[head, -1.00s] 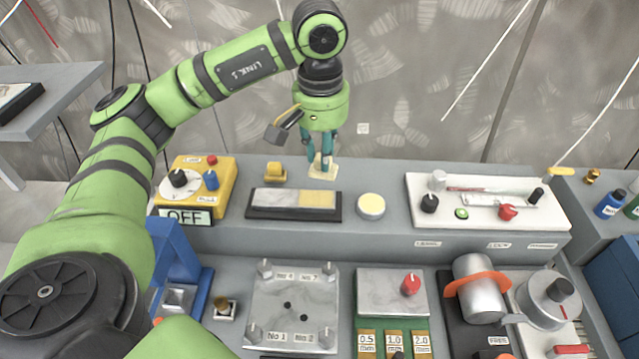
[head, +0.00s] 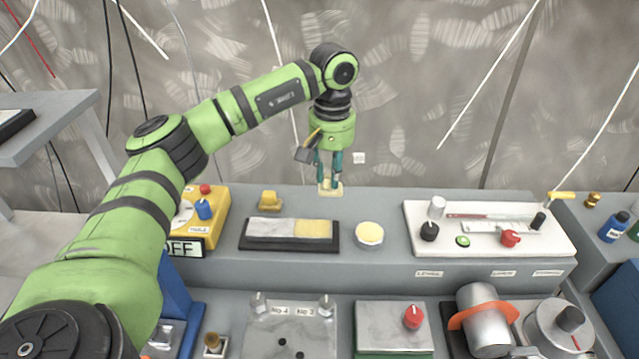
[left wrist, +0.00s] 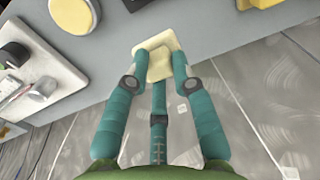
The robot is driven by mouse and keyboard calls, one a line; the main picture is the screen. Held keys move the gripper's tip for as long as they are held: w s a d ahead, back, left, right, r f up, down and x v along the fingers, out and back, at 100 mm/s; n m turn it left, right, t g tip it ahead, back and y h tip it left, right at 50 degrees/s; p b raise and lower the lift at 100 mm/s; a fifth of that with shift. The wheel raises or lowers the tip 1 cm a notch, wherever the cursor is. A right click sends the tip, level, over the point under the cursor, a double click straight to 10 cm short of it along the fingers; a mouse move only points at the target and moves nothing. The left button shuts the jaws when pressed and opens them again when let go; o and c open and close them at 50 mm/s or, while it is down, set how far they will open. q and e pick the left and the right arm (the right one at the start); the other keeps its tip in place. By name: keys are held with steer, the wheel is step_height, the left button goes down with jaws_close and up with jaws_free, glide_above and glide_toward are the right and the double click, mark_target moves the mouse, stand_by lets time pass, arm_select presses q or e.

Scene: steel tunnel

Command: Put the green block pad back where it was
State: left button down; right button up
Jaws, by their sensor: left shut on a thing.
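My left gripper (head: 330,180) points straight down at the back edge of the raised grey shelf. Its teal fingers are shut on a small cream piece (left wrist: 160,66) in the left wrist view. A flat cream pad (left wrist: 156,44) shows at the fingertips; it also shows in the head view (head: 331,192). I cannot tell whether the pad touches the shelf or hangs just above it. A green block (head: 392,353) with a grey top plate (head: 385,325) and a red knob (head: 413,317) stands on the lower front bench. My right gripper is not in view.
On the grey shelf (head: 350,268) stand a yellow block (head: 269,201), a dark tray with a two-tone stone (head: 289,246), a round cream disc (head: 369,235) and a white panel with knobs (head: 470,242). A yellow OFF box (head: 215,220) is at left.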

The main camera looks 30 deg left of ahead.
mark_target(320, 189)
arm_select(q)
steer(key=shift+a+f+p, duration=0.15)
steer(key=shift+a+f, duration=0.3)
steer(key=shift+a, duration=0.15)
steer(key=shift+a+f+p, duration=0.15)
steer(key=shift+a+f, duration=0.25)
steer(key=shift+a, duration=0.2)
step_height(320, 189, down, 3)
steer(key=shift+f+p, duration=0.15)
steer(key=shift+p, duration=0.5)
steer(key=shift+f, duration=0.25)
steer(key=shift+f, duration=0.2)
steer(key=c, duration=1)
jaws_free()
steer(key=shift+c, duration=0.2)
